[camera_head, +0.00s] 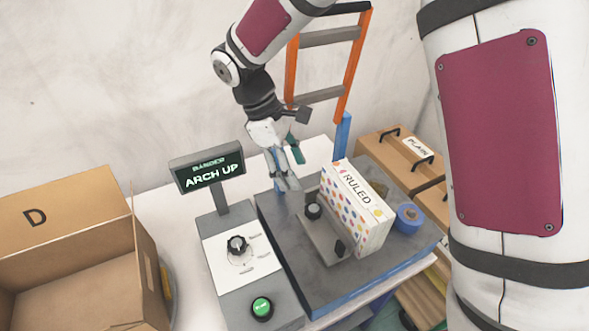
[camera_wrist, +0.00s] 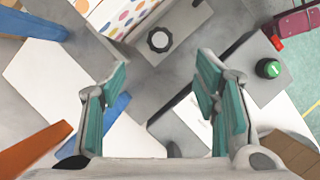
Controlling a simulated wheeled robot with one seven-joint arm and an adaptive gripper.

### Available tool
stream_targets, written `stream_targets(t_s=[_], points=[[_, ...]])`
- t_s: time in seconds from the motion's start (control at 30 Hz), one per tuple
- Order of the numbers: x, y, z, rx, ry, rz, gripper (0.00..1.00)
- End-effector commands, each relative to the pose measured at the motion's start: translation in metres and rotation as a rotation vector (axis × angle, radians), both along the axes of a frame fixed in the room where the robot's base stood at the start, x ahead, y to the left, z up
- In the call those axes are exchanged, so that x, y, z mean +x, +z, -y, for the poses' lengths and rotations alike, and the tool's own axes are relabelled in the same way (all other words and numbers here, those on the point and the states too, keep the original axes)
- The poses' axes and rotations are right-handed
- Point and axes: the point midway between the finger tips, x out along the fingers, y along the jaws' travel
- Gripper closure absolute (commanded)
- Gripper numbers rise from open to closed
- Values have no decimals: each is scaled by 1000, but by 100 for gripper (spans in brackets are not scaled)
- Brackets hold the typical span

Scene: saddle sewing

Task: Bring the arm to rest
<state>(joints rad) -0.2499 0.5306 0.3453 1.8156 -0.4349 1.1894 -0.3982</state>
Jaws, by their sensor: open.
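My gripper (camera_head: 286,171) is open and empty. It hangs above the far left corner of the grey bench plate (camera_head: 286,254), pointing down. In the wrist view its two teal-padded fingers (camera_wrist: 162,95) stand wide apart with nothing between them. A white box with coloured dots, marked "RULED" (camera_head: 356,210), stands upright on the plate to the right of the gripper. A black knob (camera_head: 313,211) sits on a grey fixture beside the box; it also shows in the wrist view (camera_wrist: 160,39), beyond the fingers.
A display reading "ARCH UP" (camera_head: 208,172) stands over a control panel with a dial (camera_head: 237,245) and a green button (camera_head: 262,307). An open carton marked D (camera_head: 60,216) is at left. An orange ladder (camera_head: 292,60) stands behind. Blue tape (camera_head: 408,218) lies right of the box.

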Motion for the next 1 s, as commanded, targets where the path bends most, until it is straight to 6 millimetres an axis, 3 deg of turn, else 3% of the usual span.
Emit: stream_targets(t_s=[0.37,0.47,0.67,1.0], points=[[0,5,3,2,-12,12,44],[-4,24,15,12,-63,54,44],[-25,80,54,61,-250,198,44],[-85,150,114,197,-611,445,44]])
